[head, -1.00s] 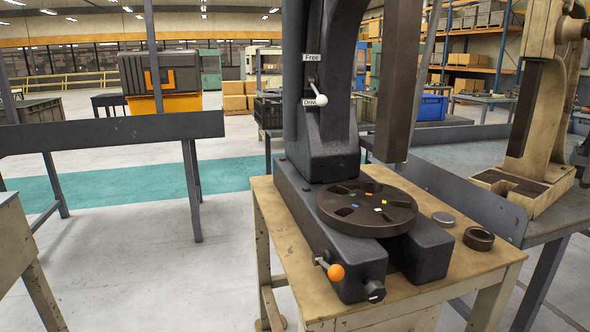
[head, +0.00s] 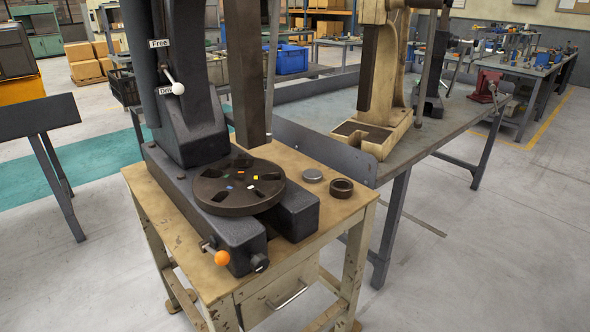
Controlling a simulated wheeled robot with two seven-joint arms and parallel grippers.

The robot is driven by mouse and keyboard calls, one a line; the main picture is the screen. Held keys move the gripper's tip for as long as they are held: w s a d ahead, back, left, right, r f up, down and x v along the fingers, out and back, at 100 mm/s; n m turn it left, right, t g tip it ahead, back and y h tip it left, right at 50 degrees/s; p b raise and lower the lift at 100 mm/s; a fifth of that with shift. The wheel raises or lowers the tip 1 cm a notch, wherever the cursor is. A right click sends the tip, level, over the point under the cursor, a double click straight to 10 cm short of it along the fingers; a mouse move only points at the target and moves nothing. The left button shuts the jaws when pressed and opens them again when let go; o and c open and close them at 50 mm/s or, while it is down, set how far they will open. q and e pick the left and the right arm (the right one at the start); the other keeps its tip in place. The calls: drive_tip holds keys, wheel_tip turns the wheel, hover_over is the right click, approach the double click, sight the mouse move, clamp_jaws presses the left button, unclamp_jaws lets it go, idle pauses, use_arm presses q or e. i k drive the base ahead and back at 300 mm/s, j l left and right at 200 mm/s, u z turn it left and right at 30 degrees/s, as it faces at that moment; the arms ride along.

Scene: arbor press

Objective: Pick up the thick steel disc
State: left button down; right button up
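A small round grey steel disc (head: 312,175) lies flat on the wooden top of the press stand (head: 352,206), right of the press's round plate. A dark ring with a hole (head: 341,188) lies just to its right, close beside it. Neither of my grippers is in view, so nothing is seen touching the disc.
The black arbor press (head: 190,130) stands left of the disc, with its slotted round plate (head: 222,201) and orange-knobbed lever (head: 222,258) in front. A grey bench (head: 430,125) with a cream press (head: 385,100) stands behind right. Floor is clear at front right.

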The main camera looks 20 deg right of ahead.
sight(311, 176)
drive_tip(key=i+l+u, duration=0.1)
drive_tip(key=l, duration=0.45)
drive_tip(key=i+l, duration=0.15)
drive_tip(key=l, duration=0.45)
drive_tip(key=i+l+u, duration=0.15)
drive_tip(key=l, duration=0.45)
